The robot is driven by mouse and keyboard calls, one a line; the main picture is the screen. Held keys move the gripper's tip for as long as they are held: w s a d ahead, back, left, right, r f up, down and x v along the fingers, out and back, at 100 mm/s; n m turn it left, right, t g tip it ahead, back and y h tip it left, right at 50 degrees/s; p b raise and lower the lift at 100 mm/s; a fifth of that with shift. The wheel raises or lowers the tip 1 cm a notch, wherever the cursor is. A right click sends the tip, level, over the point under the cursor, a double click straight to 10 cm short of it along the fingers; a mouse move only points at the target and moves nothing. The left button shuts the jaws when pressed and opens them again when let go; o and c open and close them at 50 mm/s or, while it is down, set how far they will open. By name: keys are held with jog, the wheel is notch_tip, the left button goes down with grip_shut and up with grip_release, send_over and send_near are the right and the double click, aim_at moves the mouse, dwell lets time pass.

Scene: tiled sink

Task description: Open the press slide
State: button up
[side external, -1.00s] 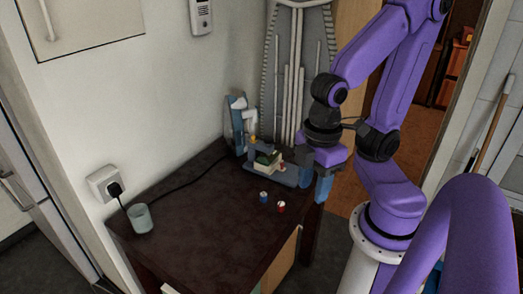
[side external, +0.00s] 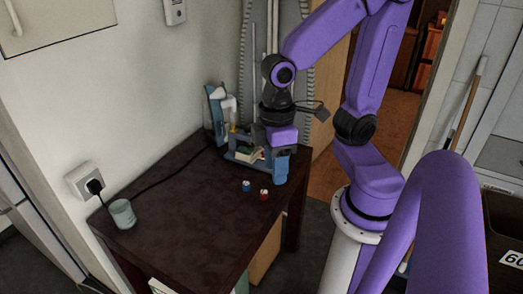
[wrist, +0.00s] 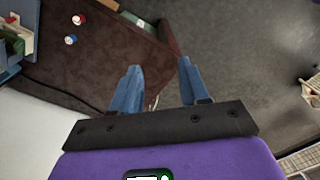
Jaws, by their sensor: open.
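The press is probably the blue-grey device (side external: 215,105) at the back of the dark table, with a low blue base (side external: 240,158) holding a green and cream block. Part of it shows at the left edge of the wrist view (wrist: 10,72). I cannot make out the slide for certain. My gripper (side external: 281,178) points down just right of the device and partly hides its right end. In the wrist view my gripper (wrist: 156,80) has its two blue fingers apart, with nothing between them.
A small blue-and-white piece (side external: 246,186) and a red-and-white piece (side external: 264,194) lie on the table (side external: 195,215) in front of my gripper. A pale cup (side external: 122,213) stands at the left edge. A black cord runs from the wall socket (side external: 84,180) along the table's back.

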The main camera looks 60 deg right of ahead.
jog(key=w+d+f+m+y, duration=0.1)
jog(key=w+d+f+m, duration=0.1)
jog(key=w+d+m, duration=0.7)
jog(key=w+d+f+m+y, duration=0.1)
jog(key=w+d+f+m, duration=0.1)
jog(key=w+d+m, duration=0.65)
jog(key=d+f+m+t, duration=0.1)
jog(key=d+f+m, duration=0.3)
jog(key=d, duration=0.5)
jog(key=d+f+m+t+y, duration=0.1)
jog(key=d+f+m, duration=0.1)
jog(key=d+m, duration=0.55)
jog(key=d+f+m+t, duration=0.1)
jog(key=d+f+m, duration=0.3)
jog(key=d, duration=0.6)
jog(key=shift+m, duration=0.4)
jog(key=x, duration=1.1)
jog(key=a+x, duration=0.1)
jog(key=x, duration=0.4)
jog(key=shift+w+a, duration=0.1)
jog(key=shift+w, duration=0.3)
grip_shut()
